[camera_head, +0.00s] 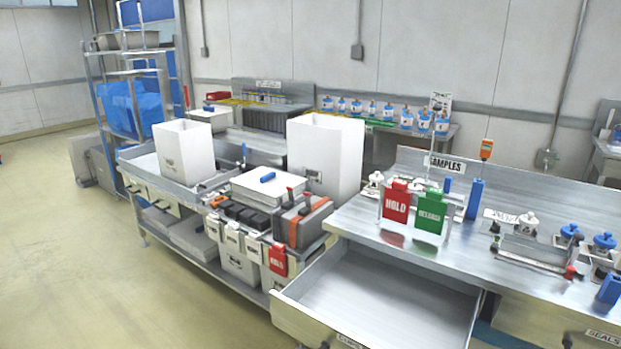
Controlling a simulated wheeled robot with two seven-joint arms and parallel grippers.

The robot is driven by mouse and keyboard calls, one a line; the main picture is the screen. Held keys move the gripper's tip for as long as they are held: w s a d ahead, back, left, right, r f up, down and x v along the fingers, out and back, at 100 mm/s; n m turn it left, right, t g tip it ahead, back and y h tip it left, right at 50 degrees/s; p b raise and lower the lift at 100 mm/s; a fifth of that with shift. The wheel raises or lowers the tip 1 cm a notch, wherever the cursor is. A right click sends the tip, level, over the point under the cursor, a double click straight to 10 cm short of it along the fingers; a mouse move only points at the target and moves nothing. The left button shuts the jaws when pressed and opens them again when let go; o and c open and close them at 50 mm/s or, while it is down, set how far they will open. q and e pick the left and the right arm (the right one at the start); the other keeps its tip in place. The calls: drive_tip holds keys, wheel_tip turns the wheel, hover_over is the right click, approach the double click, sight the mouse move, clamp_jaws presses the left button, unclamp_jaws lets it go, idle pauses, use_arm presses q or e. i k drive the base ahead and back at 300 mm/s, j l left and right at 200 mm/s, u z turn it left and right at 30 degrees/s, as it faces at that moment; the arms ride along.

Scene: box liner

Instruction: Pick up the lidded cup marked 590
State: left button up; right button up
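Several small lidded cups stand on the steel sample bench at the right, but their markings are too small to read, so I cannot tell which one is marked 590. A white-lidded cup (528,224) stands behind a low metal rack. Blue-lidded cups (603,243) stand near the right edge, some partly behind others. Another white-lidded cup (375,180) is at the bench's left end, by the red sign. Neither of my grippers is in view.
A red HOLD sign (397,202) and a green sign (431,211) stand on the bench. An open, empty-looking drawer (385,300) juts out below. White boxes (325,155) and a binder-laden counter lie left. Bare floor (60,240) is at the far left.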

sight(528, 223)
drive_tip(key=z, duration=1.35)
drive_tip(key=u, duration=0.45)
drive_tip(key=i+l+u, duration=0.1)
drive_tip(key=l+u, duration=0.15)
drive_tip(key=u, duration=0.15)
drive_tip(key=l+u, duration=0.3)
drive_tip(key=u, duration=0.15)
drive_tip(key=l+u, duration=0.6)
drive_tip(key=u, duration=0.2)
